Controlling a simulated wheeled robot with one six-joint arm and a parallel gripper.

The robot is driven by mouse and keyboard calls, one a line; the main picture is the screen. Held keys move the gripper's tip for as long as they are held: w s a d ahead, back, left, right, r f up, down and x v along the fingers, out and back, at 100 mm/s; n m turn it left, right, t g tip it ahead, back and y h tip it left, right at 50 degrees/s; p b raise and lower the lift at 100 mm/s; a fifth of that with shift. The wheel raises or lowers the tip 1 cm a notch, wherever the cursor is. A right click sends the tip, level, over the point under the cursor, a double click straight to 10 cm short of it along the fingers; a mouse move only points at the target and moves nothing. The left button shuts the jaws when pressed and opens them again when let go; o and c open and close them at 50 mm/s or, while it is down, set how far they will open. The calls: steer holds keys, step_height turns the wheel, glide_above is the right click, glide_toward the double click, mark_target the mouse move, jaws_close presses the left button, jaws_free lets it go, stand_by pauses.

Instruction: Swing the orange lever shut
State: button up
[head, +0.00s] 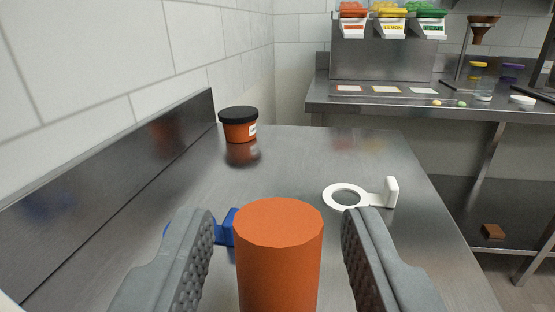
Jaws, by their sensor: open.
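An orange upright cylinder (279,262) with a flat top stands between the fingers of my gripper (277,222); it looks like the orange lever's grip. My gripper is open, with a visible gap on each side of the cylinder, and neither finger touches it in this view. The lower part of the cylinder runs out of the picture, so its base and any lever arm are hidden. A blue part (226,228) shows behind the cylinder to its left, partly hidden by my left finger. I cannot tell whether it joins the lever.
A steel table with a backsplash runs along the left wall. An orange tub with a black lid (239,126) stands farther back, and a white ring with an upright tab (346,194) lies right. A second counter (420,105) at the back holds coloured bins (392,24) and jars.

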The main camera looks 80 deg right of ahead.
steer(key=shift+w+d, duration=0.2)
steer(key=shift+d, duration=0.9)
steer(key=shift+c, duration=0.2)
jaws_close()
